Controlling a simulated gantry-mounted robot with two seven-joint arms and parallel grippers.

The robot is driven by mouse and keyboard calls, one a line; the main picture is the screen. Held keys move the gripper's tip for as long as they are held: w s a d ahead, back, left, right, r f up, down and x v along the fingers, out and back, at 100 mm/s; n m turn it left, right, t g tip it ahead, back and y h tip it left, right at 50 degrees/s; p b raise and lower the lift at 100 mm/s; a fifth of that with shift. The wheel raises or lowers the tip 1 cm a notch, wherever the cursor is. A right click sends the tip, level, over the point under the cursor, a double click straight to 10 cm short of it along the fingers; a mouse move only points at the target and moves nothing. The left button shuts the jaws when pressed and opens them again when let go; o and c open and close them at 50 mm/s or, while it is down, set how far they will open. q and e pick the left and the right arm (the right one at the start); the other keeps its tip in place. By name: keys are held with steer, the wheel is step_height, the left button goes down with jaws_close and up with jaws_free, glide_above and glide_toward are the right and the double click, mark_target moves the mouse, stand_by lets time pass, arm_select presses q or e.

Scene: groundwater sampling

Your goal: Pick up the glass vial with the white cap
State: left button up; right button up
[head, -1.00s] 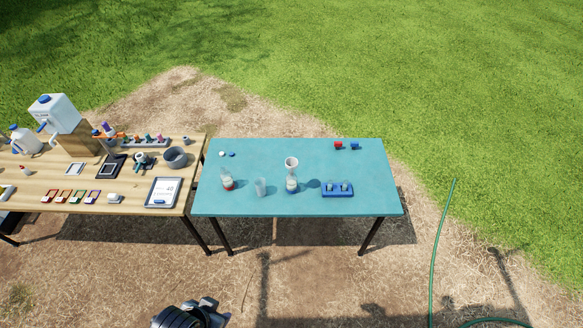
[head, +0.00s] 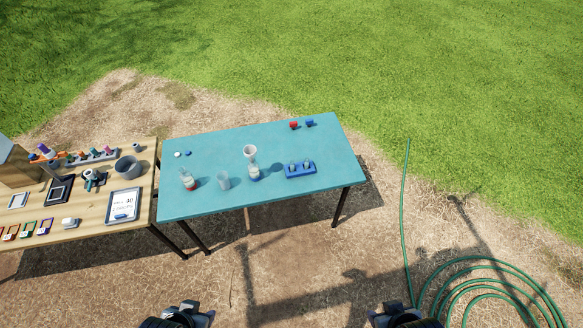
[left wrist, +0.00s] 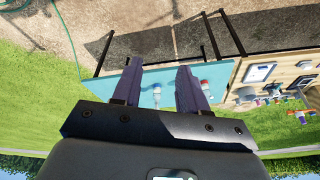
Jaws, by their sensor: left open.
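A blue rack (head: 301,171) on the teal table (head: 240,200) holds a couple of small glass vials; at this size I cannot tell the colour of their caps. A small white cap-like piece (head: 178,154) lies at the table's back left beside a blue one. My left gripper (left wrist: 160,64) is open and empty, apart from the table. It also shows at the bottom of the head view (head: 192,314). My right gripper (head: 402,315) is partly cut off at the bottom edge, and its jaws cannot be made out.
A green hose (head: 470,275) lies coiled at right.

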arm_select(q)
steer(key=shift+d, duration=0.1)
steer(key=o, duration=0.3)
stand_by(0.4)
